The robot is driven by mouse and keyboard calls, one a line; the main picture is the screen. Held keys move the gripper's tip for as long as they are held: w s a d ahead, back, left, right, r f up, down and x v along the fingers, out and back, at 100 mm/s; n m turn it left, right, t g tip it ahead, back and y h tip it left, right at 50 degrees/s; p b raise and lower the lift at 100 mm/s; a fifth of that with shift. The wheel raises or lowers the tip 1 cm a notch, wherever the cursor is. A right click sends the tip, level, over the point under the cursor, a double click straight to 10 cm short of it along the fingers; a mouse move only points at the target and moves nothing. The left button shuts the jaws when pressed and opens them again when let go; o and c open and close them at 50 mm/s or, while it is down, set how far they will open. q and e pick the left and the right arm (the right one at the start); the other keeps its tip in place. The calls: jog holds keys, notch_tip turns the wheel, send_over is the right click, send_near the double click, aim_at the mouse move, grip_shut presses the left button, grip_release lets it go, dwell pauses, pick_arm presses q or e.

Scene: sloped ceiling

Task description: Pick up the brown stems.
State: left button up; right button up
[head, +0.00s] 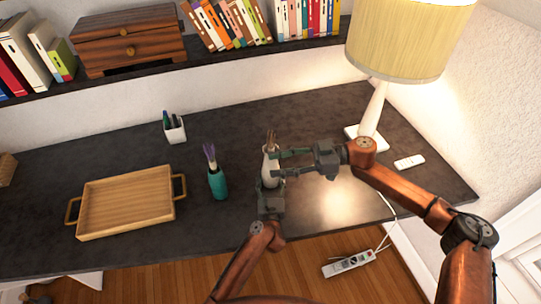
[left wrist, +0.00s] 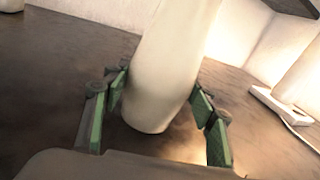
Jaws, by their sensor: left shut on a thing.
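The brown stems (head: 271,137) stick up from the mouth of a white vase (head: 268,163). My left gripper (head: 270,188) is shut on the vase's body from the front. In the left wrist view its green-padded fingers lie on both sides of the vase (left wrist: 168,65); the stems are out of that view. Whether the vase's base touches the desk is unclear. My right gripper (head: 283,163) comes from the right, with its fingers apart beside the vase's upper part, below the stems. Its fingertips partly overlap the vase.
On the dark desk (head: 110,262) stand a teal vase with purple stems (head: 218,183), a wooden tray (head: 128,203), a pen cup (head: 174,130) and a lamp (head: 372,110). A white remote (head: 409,162) lies at the right. A bookshelf (head: 210,57) runs along the back.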

aim_at(271, 145)
jog(key=w+d+f+m+t, duration=0.4)
jog(key=w+d+f+t, duration=0.15)
jog(key=w+d, duration=0.35)
jog(key=shift+t+y, duration=0.4)
jog(key=shift+t, duration=0.05)
jog(key=x, duration=1.2)
jog(key=shift+w, duration=0.2)
jog(key=shift+d, duration=0.1)
jog(key=c, duration=1.1)
jog(key=shift+o, duration=0.2)
notch_tip(271, 145, up, 28)
